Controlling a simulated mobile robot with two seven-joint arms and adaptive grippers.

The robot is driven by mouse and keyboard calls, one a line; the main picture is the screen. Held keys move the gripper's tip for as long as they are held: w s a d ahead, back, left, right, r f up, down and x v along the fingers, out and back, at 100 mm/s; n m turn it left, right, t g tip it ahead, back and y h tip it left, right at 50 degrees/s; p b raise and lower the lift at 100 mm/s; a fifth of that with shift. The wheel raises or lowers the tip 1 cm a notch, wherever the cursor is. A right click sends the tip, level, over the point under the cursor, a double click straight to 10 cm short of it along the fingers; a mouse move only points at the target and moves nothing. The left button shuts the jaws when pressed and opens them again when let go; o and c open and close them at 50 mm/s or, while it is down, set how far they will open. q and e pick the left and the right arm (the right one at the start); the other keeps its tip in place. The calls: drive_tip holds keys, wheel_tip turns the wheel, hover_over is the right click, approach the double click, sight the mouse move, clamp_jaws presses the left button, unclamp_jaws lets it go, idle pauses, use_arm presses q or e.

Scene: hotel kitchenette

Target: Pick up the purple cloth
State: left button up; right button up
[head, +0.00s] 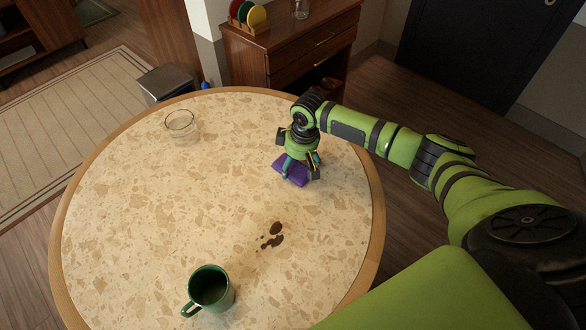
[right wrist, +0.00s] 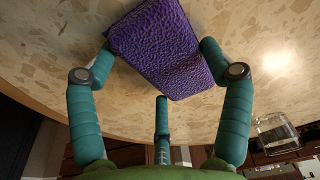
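The purple cloth (head: 297,176) lies on the round speckled table near its right far edge. In the head view my right gripper (head: 299,170) is directly above it, pointing down, and hides part of it. In the right wrist view the cloth (right wrist: 160,48) looks like a thick, folded, textured pad. The teal fingers of my right gripper (right wrist: 158,62) are spread around it, with one at each side and a third by its near edge. They look open; whether a fingertip touches the cloth is unclear. My left gripper is not in view.
A green mug (head: 211,288) stands at the table's front, and a clear glass bowl (head: 181,125) at the far left. Brown stains (head: 272,238) mark the table between mug and cloth. A wooden cabinet (head: 285,50) stands behind. The table's middle left is clear.

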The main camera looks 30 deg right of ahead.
sight(297, 164)
drive_tip(key=shift+r, duration=0.3)
drive_tip(key=r, duration=0.3)
drive_tip(key=shift+s+d+r, duration=0.25)
drive_tip(key=shift+s+r, duration=0.1)
drive_tip(key=shift+r, duration=0.05)
drive_tip(key=s+d+r+b, duration=0.1)
drive_tip(key=s+d+r, duration=0.4)
drive_tip(key=s, duration=0.4)
drive_tip(key=shift+s+d+r, duration=0.15)
drive_tip(key=shift+s+r, duration=0.1)
drive_tip(key=shift+r, duration=0.5)
